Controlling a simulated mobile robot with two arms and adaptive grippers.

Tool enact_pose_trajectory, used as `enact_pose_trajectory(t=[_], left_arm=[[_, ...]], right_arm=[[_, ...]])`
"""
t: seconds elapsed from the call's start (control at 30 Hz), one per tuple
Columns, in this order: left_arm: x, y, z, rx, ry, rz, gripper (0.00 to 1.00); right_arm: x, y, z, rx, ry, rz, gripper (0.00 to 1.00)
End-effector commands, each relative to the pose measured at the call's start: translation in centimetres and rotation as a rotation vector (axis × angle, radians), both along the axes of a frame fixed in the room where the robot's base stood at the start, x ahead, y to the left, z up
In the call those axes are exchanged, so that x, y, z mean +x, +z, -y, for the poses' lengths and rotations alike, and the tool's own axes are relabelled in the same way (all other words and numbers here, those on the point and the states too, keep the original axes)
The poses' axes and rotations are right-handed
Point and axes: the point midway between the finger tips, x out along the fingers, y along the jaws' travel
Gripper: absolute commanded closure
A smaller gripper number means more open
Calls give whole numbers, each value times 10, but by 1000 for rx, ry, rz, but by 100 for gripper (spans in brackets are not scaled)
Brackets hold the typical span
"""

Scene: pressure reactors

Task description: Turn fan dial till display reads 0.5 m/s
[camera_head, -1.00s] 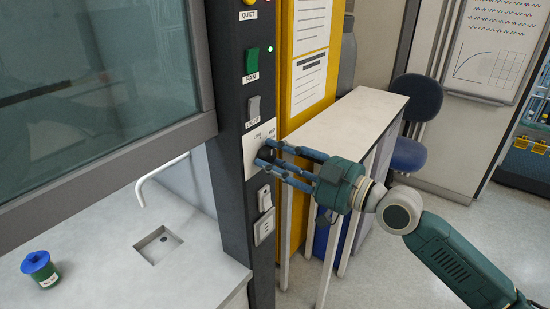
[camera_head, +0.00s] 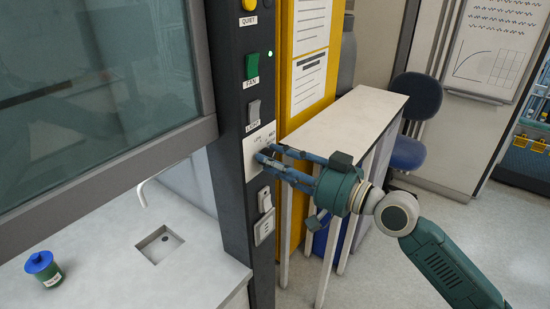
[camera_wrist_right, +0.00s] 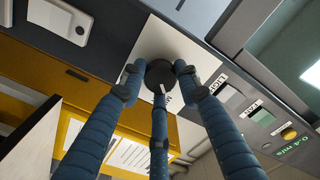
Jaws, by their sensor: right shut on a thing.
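The fan dial (camera_wrist_right: 159,73) is a round black knob on a white plate (camera_wrist_right: 185,50) in the right wrist view. In the head view the plate (camera_head: 252,168) is on the dark post, and fingers mostly hide the knob. My right gripper (camera_wrist_right: 158,80) is shut on the dial, its blue fingers set around the knob's rim. It also shows in the head view (camera_head: 266,160), reaching in from the right. The display (camera_wrist_right: 293,146) at the right edge of the wrist view shows green digits that read 0.4 m/s. My left gripper is not in view.
Above the plate are a grey light switch (camera_head: 254,111) and a green fan switch (camera_head: 252,66). Sockets (camera_head: 264,225) are below it. A narrow white-topped table (camera_head: 350,115) stands right of the post, close behind my gripper. A blue-lidded jar (camera_head: 42,268) stands at left.

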Motion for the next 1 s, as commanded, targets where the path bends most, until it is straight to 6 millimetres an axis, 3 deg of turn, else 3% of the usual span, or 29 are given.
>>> enact_pose_trajectory(t=[0.03, 0.67, 0.7, 0.77, 1.0], left_arm=[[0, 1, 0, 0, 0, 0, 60], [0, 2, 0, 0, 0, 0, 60], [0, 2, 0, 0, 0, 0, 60], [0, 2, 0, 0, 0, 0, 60], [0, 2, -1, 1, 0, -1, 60]], right_arm=[[-2, -7, -2, 1, 6, -27, 94], [-2, -9, -2, 29, 7, -69, 94], [-2, -9, -2, 29, 7, -68, 62], [-2, -8, -2, 29, 6, -68, 50], [-1, -4, -1, 34, 4, -61, 49]])
